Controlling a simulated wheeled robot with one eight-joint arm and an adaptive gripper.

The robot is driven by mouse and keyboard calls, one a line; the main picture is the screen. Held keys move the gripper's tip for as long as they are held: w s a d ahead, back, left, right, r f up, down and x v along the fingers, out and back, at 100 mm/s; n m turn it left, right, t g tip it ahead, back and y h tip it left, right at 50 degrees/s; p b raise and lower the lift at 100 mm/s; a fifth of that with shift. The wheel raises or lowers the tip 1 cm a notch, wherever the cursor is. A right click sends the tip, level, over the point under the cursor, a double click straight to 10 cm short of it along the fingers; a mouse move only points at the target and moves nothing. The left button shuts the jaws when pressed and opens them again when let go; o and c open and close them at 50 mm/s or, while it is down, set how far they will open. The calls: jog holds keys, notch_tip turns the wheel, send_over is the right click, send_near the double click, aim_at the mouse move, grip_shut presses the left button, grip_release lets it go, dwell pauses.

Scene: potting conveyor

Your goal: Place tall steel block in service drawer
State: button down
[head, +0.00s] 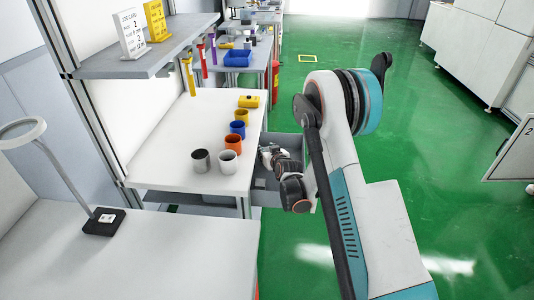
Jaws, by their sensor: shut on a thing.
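The grey service drawer (288,138) stands pulled out from the right side of the white workbench, below its top. My gripper (268,156) is over the drawer area, close to the bench's right edge, with my arm reaching in from the right. It is shut on a small grey metallic thing, which I take for the tall steel block. The block's outline is hard to tell from the gripper fingers at this size. My wrist and arm hide much of the drawer's inside, and I cannot tell whether the block touches the drawer.
On the white workbench (185,132) stand a dark grey cup (200,161), a white cup (228,161), orange cup (233,144), blue cup (237,129) and yellow items. A lamp (103,220) stands on the near table. Green floor is open at right.

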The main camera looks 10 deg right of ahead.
jog(key=c, duration=1.1)
grip_release()
jog(key=shift+f, duration=0.1)
